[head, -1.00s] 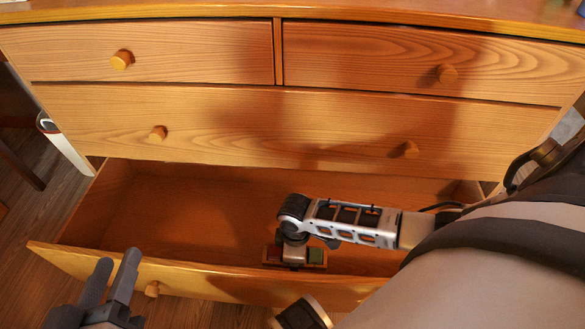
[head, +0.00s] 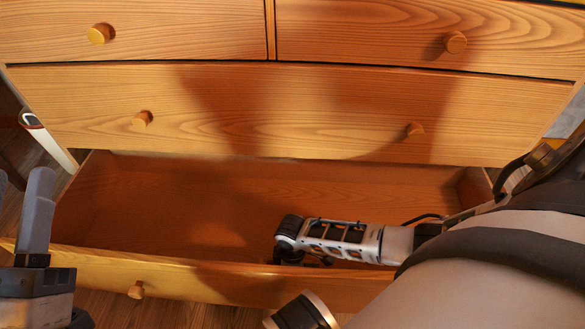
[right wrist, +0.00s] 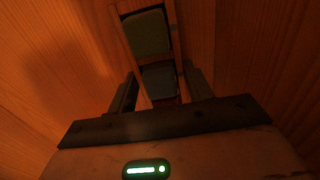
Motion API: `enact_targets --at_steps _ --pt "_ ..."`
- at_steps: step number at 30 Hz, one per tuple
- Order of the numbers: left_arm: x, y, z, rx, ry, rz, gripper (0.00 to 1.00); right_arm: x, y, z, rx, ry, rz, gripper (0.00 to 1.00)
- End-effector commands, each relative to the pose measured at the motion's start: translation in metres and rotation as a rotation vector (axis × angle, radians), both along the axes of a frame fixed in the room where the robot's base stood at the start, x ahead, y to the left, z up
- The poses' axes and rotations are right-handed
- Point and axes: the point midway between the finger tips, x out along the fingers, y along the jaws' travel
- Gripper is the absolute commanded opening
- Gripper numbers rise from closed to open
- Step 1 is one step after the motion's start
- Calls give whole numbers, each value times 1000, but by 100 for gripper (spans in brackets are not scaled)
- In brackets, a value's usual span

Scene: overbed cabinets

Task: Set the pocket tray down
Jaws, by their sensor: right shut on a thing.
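The pocket tray (right wrist: 153,63) shows in the right wrist view as a narrow wooden frame with a greenish pocket and a greyer one. My right gripper (right wrist: 158,74) is shut on it, with a finger on each side. In the head view my right wrist reaches down inside the open bottom drawer (head: 150,190), close behind its front panel. That panel hides the tray and the right fingertips there. Whether the tray touches the drawer floor cannot be told. My left gripper (head: 22,200) is at the left edge, empty, its fingers apart.
The drawer's front panel (head: 190,285) stands between me and the drawer inside. The left part of the drawer looks empty. The closed drawers above, with round knobs (head: 142,118), rise behind the open one. A white and dark object (head: 45,140) stands left of the dresser.

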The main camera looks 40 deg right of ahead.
Motion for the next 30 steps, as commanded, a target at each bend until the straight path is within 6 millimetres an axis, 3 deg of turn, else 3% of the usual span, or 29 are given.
enact_targets --at_steps 6,7,9,20,26,30 --pt "0 0 2 6 -23 2 36 1 0 -3 0 -1 0 23" --pt "0 0 3 6 -25 2 36 0 0 -2 0 0 0 59" --pt "-1 0 3 5 -23 2 36 0 0 -2 0 0 0 72" --pt "0 0 5 -2 -1 -5 36 0 0 5 0 -1 0 72" --pt "-1 -2 -32 -77 330 -30 36 0 -1 39 0 -1 1 72" --pt "-14 -7 -60 -143 589 -69 36 0 0 67 1 -2 0 72"
